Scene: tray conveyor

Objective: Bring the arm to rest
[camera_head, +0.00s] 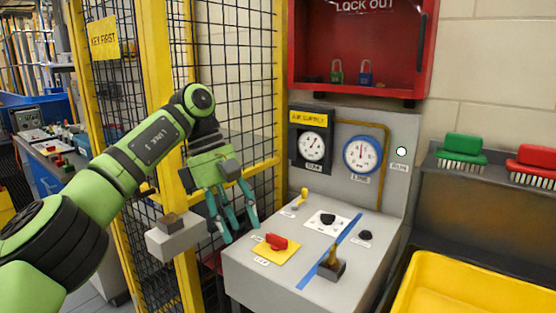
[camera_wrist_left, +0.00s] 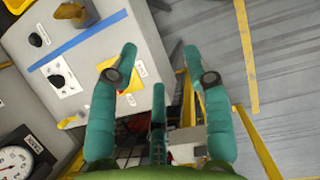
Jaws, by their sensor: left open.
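My left arm (camera_head: 150,155), green with dark joints, reaches in from the left. Its left gripper (camera_head: 238,222) hangs fingers-down in front of the yellow fence, beside the left edge of the grey control panel (camera_head: 240,266). In the left wrist view the teal fingers of this gripper (camera_wrist_left: 160,75) are spread apart with nothing between them. The panel's corner and its yellow plate lie behind one finger there. My right gripper is in neither view.
A grey box (camera_head: 176,238) on the yellow post (camera_head: 181,205) stands left of the gripper. Gauges (camera_head: 362,155) are behind the panel. A yellow bin (camera_head: 455,285) is at right.

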